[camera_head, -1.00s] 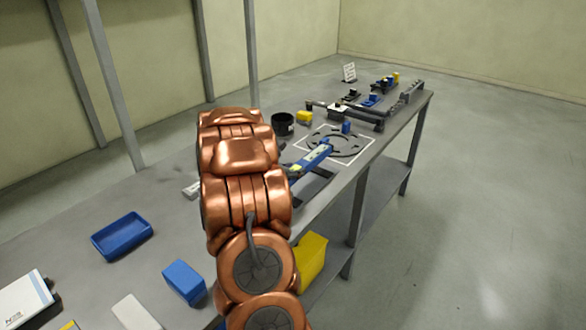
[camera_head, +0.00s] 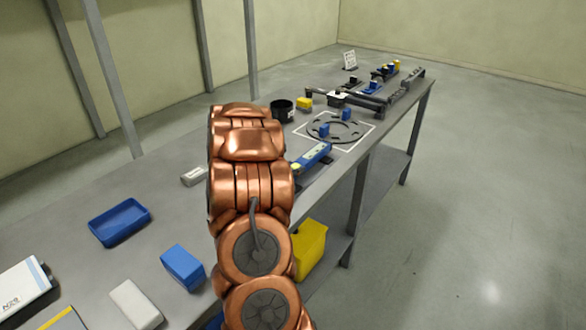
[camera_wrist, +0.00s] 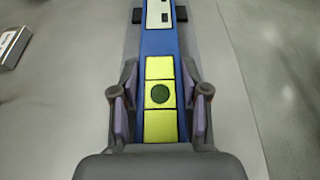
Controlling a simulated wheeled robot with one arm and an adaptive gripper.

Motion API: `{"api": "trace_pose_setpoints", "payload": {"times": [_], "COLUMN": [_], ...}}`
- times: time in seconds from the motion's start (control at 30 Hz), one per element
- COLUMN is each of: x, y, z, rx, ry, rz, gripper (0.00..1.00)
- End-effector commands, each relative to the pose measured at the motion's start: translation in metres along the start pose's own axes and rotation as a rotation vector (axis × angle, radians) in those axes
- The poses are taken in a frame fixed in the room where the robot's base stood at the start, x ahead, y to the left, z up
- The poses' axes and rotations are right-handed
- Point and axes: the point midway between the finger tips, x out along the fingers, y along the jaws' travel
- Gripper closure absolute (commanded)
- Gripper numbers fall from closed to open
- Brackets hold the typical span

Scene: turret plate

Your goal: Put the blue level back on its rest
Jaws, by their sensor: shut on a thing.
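The blue level (camera_head: 312,157) lies along the table's right side, just beyond my arm. In the wrist view the blue level (camera_wrist: 158,55) runs straight up the picture, with yellow panels and a dark green round spot. My gripper (camera_wrist: 160,97) is shut on it, one finger on each side of the yellow panels. A dark rest (camera_wrist: 181,14) shows as short blocks on both sides of the level's far part. Whether the level bears fully on it I cannot tell. In the head view my arm hides the gripper and the level's near end.
A ring plate (camera_head: 350,130) with blue blocks lies in a white outline beyond the level. A blue tray (camera_head: 120,222), blue box (camera_head: 182,265) and small grey block (camera_head: 194,176) are left of my arm.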

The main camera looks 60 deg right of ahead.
Motion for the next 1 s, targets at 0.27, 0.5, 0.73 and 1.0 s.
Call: {"api": "trace_pose_setpoints", "payload": {"times": [0.27,0.5,0.73,1.0], "x": [0.001,0.002,0.003,0.004], "y": [0.000,0.000,0.000,0.000], "z": [-0.001,-0.004,-0.007,-0.009], "rx": [0.000,0.000,0.000,0.000], "ry": [-0.002,-0.002,-0.001,-0.001], "rz": [0.000,0.001,0.001,0.001], "gripper": [1.00,1.00,1.00,0.45]}}
